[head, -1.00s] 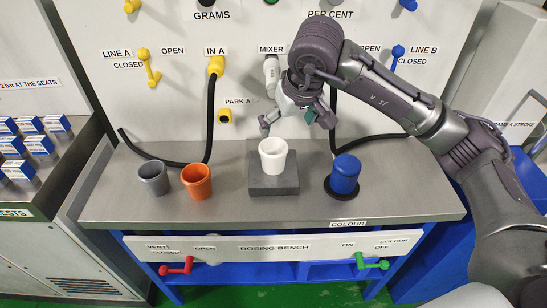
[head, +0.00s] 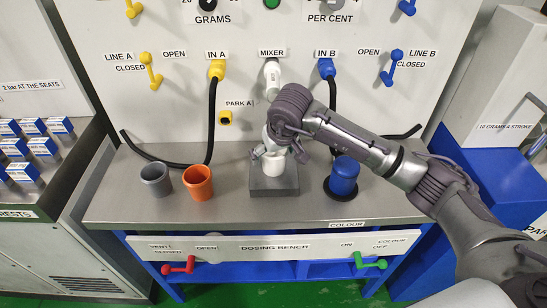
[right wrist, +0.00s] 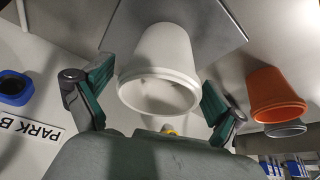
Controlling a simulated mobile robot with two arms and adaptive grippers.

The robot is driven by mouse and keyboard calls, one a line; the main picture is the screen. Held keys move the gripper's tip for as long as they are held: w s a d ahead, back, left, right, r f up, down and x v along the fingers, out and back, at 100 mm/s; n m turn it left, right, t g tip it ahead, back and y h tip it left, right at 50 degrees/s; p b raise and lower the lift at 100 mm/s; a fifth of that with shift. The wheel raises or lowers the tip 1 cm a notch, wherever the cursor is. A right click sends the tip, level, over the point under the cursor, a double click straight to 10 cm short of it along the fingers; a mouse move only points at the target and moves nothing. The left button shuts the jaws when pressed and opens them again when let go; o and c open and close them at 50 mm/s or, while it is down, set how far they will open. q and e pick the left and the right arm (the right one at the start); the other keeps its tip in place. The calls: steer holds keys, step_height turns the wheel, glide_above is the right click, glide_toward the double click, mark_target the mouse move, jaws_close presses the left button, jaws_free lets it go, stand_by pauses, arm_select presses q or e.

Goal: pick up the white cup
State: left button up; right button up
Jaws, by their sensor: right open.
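The white cup (head: 274,167) stands upright on a grey block (head: 274,186) on the bench, partly hidden by my right gripper in the head view. In the right wrist view the white cup (right wrist: 164,70) shows large, with its open rim toward the camera. My right gripper (head: 277,152) is open at the cup. Its green-padded fingers (right wrist: 157,95) are on either side of the cup's rim, with a visible gap on the left; contact on the right cannot be told. My left gripper is not in view.
An orange cup (head: 197,183) and a grey cup (head: 155,178) stand left of the block. The mixer nozzle (head: 272,76) and black hoses (head: 210,120) are on the back panel. The bench front (head: 240,212) is clear.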

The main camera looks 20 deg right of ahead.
steer(key=c, duration=1.3)
